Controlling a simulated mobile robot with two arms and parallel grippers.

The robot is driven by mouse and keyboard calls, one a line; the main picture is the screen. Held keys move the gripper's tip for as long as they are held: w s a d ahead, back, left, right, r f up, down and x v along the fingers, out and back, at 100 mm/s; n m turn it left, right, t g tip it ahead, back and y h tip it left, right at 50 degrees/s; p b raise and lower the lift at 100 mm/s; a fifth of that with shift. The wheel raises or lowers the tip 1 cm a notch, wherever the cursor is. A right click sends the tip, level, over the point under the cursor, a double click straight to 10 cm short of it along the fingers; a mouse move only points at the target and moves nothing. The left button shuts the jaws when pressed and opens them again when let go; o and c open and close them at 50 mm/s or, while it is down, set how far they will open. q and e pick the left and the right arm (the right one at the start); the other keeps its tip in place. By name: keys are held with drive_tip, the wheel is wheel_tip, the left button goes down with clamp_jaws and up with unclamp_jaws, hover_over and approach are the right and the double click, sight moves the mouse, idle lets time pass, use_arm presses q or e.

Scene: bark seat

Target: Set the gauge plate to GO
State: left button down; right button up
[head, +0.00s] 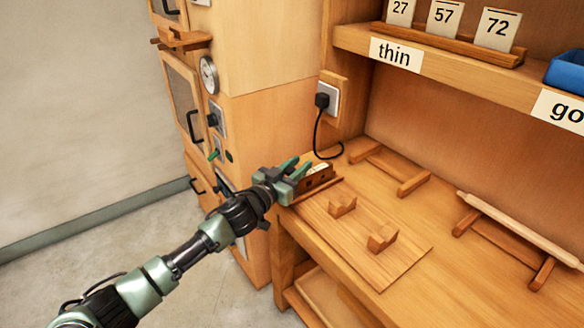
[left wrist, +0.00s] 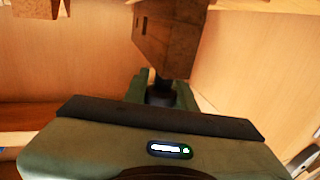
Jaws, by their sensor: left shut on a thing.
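My left gripper (head: 299,167) is at the left end of the workbench, its green fingers beside a small wooden block (head: 319,180) with dark holes and a pale top. In the left wrist view the fingers (left wrist: 160,94) close around a dark knob-like part (left wrist: 159,86) just below a wooden block (left wrist: 172,40). I cannot tell whether this block is the gauge itself. No plate with a readable GO marking shows on it. My right gripper is not in view.
A wooden board with two notched blocks (head: 382,238) lies on the bench in front. A rod (head: 520,228) rests on a wooden rack at right. A black plug and cord (head: 321,101) hang behind the block. A tall cabinet (head: 262,115) stands left.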

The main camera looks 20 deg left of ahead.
use_arm(q)
drive_tip(key=w+d, duration=0.2)
drive_tip(key=shift+w, duration=0.3)
drive_tip(key=shift+r, duration=0.1)
